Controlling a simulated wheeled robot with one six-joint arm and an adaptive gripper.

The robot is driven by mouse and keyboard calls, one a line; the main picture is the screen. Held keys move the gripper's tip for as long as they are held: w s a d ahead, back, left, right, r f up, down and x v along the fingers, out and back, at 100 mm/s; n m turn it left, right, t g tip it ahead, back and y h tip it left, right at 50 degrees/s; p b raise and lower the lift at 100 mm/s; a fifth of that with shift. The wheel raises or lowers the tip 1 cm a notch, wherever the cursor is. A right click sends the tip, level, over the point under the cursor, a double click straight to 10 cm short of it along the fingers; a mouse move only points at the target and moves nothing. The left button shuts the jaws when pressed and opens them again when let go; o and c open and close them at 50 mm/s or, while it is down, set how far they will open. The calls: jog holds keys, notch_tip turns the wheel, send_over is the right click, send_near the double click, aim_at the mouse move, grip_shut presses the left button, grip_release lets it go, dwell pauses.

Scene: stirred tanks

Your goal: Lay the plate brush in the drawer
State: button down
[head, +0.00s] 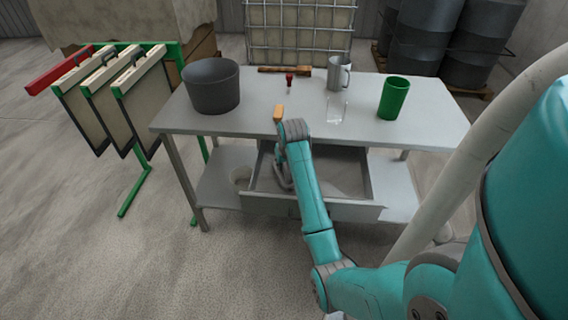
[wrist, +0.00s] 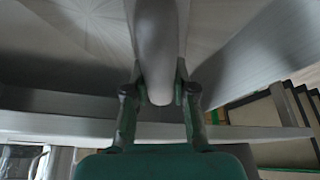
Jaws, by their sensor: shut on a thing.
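The drawer (head: 345,212) under the table is pulled open, and its grey inside shows. My gripper (head: 284,178) is over the left part of the open drawer, pointing down. In the wrist view my gripper (wrist: 161,95) is shut on a long, rounded, pale grey piece, which looks like part of the plate brush (wrist: 156,45). The brush runs from between the fingers to the top of the picture. Its far end is out of that view, and my arm hides most of it in the head view. I cannot tell whether it touches the drawer floor.
A rack with framed plates (head: 137,88) stands left.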

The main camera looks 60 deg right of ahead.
jog(key=shift+f, duration=0.1)
jog(key=c, duration=1)
grip_release()
jog(key=shift+o, duration=0.2)
jog(key=shift+r, duration=0.45)
jog(key=v, duration=1.1)
jog(key=shift+s+a, duration=0.15)
jog(key=shift+r, duration=0.1)
